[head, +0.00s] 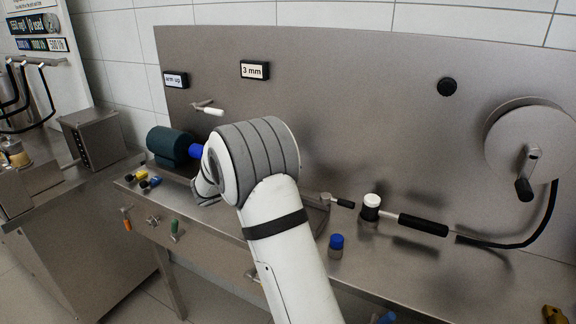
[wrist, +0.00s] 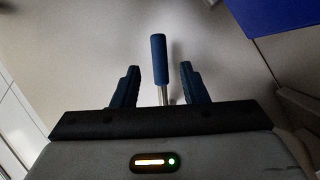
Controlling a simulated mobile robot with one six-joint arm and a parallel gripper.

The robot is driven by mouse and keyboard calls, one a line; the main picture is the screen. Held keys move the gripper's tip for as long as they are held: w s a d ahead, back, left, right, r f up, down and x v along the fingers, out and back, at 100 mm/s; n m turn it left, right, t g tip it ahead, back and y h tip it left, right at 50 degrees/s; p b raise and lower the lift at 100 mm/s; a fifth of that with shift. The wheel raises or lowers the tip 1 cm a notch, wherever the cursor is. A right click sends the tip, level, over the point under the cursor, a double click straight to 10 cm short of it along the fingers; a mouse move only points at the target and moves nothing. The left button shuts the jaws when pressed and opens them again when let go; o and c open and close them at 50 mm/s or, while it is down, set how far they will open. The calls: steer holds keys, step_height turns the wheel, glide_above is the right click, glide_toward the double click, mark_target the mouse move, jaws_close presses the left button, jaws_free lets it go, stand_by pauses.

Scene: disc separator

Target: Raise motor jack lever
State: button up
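A lever with a blue grip (wrist: 159,55) on a thin metal stem shows in the wrist view. My gripper (wrist: 159,78) is open, with one dark finger on each side of the lever. There are visible gaps between the grip and both fingers, so it is not clamped. In the head view, my arm hides the gripper and this lever. A dark teal motor (head: 171,145) with a blue part (head: 196,151) at its right end sits at the left end of the steel bench, just left of my arm.
A white-handled lever (head: 208,109) sticks out of the back panel below the "arm up" sign (head: 175,79). Orange (head: 126,218) and green (head: 175,230) handles line the bench front.

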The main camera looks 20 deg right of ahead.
steer(key=shift+s+a, duration=0.1)
steer(key=shift+a, duration=0.35)
